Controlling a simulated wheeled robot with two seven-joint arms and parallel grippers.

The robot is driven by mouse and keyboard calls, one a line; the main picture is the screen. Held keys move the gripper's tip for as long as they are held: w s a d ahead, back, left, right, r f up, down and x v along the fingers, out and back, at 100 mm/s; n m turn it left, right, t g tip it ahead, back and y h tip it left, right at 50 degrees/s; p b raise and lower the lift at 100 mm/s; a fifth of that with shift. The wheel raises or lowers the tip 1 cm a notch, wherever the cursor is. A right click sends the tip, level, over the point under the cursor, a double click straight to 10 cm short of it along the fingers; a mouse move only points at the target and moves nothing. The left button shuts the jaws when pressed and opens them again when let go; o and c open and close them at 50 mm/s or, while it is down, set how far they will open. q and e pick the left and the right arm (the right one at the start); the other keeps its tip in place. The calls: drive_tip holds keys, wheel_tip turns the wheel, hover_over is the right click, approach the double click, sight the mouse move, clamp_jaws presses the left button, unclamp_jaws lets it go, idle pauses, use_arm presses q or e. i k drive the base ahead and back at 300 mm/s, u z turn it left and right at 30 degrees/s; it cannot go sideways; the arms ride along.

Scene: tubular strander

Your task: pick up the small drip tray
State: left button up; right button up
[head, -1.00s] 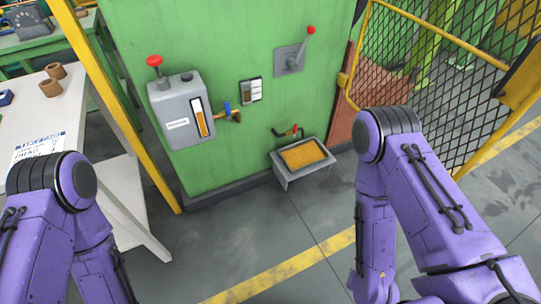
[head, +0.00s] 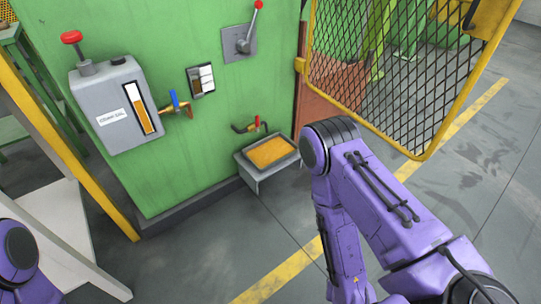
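The small drip tray (head: 243,161) is a grey metal tray on short legs, holding an orange-brown fill. It stands against the foot of the green cabinet, below a small brass tap with a red handle (head: 257,123). My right arm is to the right of the tray, bent downward, and partly near its right edge in the picture. My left arm shows only at the lower left corner. Neither gripper shows, so nothing can be said of their fingers.
The green cabinet (head: 160,190) carries a grey oil box (head: 112,108), a blue-handled valve (head: 174,100) and a red-knobbed lever (head: 246,38). A mesh guard door (head: 385,75) with a yellow frame stands at right. A white table (head: 45,225) is at left. Floor before the tray is clear.

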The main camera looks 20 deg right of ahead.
sight(266, 153)
drive_tip(key=u, duration=2.85)
drive_tip(key=k, duration=1.6)
drive_tip(key=z, duration=2)
drive_tip(key=i, duration=1)
